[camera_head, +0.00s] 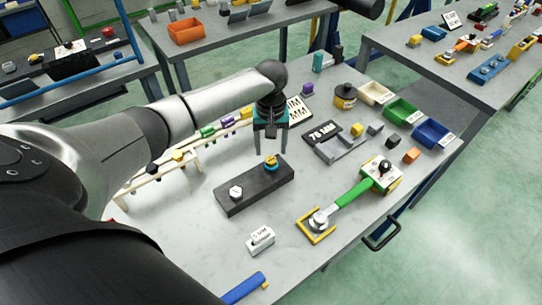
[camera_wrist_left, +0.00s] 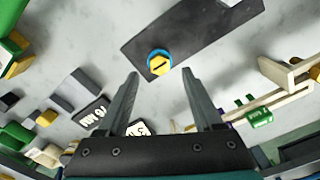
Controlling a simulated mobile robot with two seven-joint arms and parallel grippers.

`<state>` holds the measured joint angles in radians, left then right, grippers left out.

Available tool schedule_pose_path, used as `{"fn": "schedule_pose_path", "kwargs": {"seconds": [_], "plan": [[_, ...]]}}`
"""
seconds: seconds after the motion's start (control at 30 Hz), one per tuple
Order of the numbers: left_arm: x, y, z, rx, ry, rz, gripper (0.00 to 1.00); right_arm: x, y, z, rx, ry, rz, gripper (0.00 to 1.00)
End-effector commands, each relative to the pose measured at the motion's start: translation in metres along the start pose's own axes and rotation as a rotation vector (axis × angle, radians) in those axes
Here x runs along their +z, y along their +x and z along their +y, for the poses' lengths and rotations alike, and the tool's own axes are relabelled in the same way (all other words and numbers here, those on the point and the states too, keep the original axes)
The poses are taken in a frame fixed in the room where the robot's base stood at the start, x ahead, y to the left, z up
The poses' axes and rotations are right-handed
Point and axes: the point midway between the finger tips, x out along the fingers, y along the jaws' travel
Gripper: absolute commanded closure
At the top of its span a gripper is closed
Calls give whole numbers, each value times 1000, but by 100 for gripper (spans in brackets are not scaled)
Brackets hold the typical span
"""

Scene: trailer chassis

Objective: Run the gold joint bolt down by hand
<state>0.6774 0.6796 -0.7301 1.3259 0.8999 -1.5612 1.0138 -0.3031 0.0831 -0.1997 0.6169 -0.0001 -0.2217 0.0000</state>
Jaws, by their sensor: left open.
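The gold joint bolt (camera_head: 271,160) has a blue ring around it and sits at the far right end of a black block (camera_head: 254,187) on the grey table. In the left wrist view the gold bolt (camera_wrist_left: 159,65) shows its slotted hex head with the blue ring behind it, on the dark block (camera_wrist_left: 205,28). My left gripper (camera_head: 270,150) points down over that end of the block. Its jaws are open and empty, with the bolt between the finger lines in the wrist view; I see no contact. My right gripper is not in view.
A white-headed bolt (camera_head: 236,192) is on the block's near end. A wooden rack (camera_head: 190,155) with coloured pieces stands left. Coloured bins (camera_head: 401,111) line the far right edge.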

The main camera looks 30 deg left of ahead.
Motion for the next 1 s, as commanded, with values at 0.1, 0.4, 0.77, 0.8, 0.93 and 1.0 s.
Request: {"fn": "schedule_pose_path", "kwargs": {"seconds": [0.1,0.4,0.77,0.8,0.93,1.0], "plan": [[0,22,0,-1,1,0,32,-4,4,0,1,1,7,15],[0,42,0,1,1,2,32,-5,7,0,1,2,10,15],[0,42,0,0,1,2,47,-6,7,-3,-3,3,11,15],[0,42,0,0,1,2,52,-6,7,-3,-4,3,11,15],[0,42,0,0,1,2,66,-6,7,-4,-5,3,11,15],[0,41,0,0,1,2,74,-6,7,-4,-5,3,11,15]]}}
